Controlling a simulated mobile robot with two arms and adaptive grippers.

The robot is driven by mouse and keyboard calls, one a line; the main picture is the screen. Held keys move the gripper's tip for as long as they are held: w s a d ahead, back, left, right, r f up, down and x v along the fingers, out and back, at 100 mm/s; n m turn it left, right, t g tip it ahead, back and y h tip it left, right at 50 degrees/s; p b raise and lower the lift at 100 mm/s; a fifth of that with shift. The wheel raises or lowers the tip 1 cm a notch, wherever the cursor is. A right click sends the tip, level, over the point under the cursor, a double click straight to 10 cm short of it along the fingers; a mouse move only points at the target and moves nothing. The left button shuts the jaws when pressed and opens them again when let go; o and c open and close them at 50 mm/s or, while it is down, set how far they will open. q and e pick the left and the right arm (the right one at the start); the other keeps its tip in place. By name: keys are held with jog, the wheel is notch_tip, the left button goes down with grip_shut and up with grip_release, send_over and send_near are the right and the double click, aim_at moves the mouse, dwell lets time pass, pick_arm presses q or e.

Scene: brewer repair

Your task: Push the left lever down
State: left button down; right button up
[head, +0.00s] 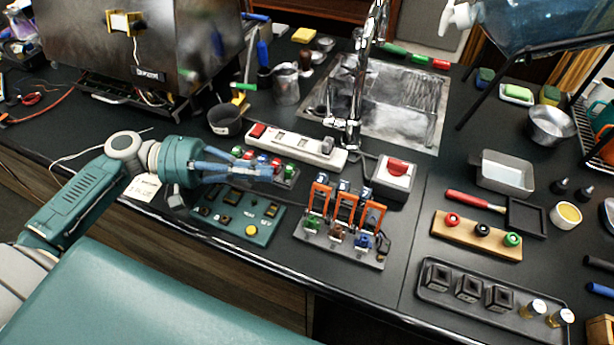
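A grey board with several orange lever frames (345,208) stands on the black counter right of centre. The left lever's orange frame (317,197) is at the left end of this row, with a dark top. It looks upright. My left gripper (268,173) reaches in from the left, above the green control panel (237,218). Its blue-grey fingers point right towards the left lever, and a gap shows between them and the lever. The fingers appear closed together with nothing between them. My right gripper is not in view.
A white power strip (298,144) and a white box with a red switch (391,177) sit behind the levers. Coloured knobs (276,165) lie behind my gripper. The sink (400,110) is at the back. A wooden strip with knobs (478,240) and a dark tray (440,282) stand right.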

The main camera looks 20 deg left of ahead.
pick_arm(q)
jog(key=p+x, duration=0.3)
jog(key=x, duration=0.5)
jog(key=shift+w+d, duration=0.2)
jog(key=shift+d, duration=0.1)
jog(key=shift+w+d+f, duration=0.15)
jog(key=shift+w+d, duration=0.05)
jog(key=shift+d, duration=0.45)
jog(key=shift+f, duration=0.1)
